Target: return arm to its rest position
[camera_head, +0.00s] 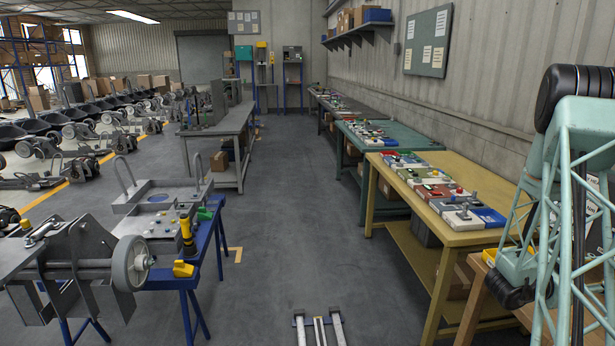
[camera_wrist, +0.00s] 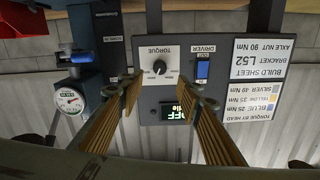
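My gripper (camera_wrist: 162,86) shows in the wrist view with its two ribbed yellow-brown fingers apart and nothing between them. Beyond the fingertips is a dark control panel (camera_wrist: 222,60), upside down in the picture. It carries a torque knob (camera_wrist: 159,68), a blue driver switch (camera_wrist: 203,69) and a small display (camera_wrist: 174,112) that appears to read OFF. I cannot tell whether the fingertips touch the panel. In the head view, part of my green arm fills the right edge, and the gripper itself is not visible there.
A white build sheet (camera_wrist: 262,88) is at the panel's right, and a round gauge (camera_wrist: 70,98) at its left. A yellow bench (camera_head: 455,237) with coloured trays stands along the right wall. A blue-legged bench (camera_head: 190,283) stands left. The grey aisle floor (camera_head: 290,225) between is clear.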

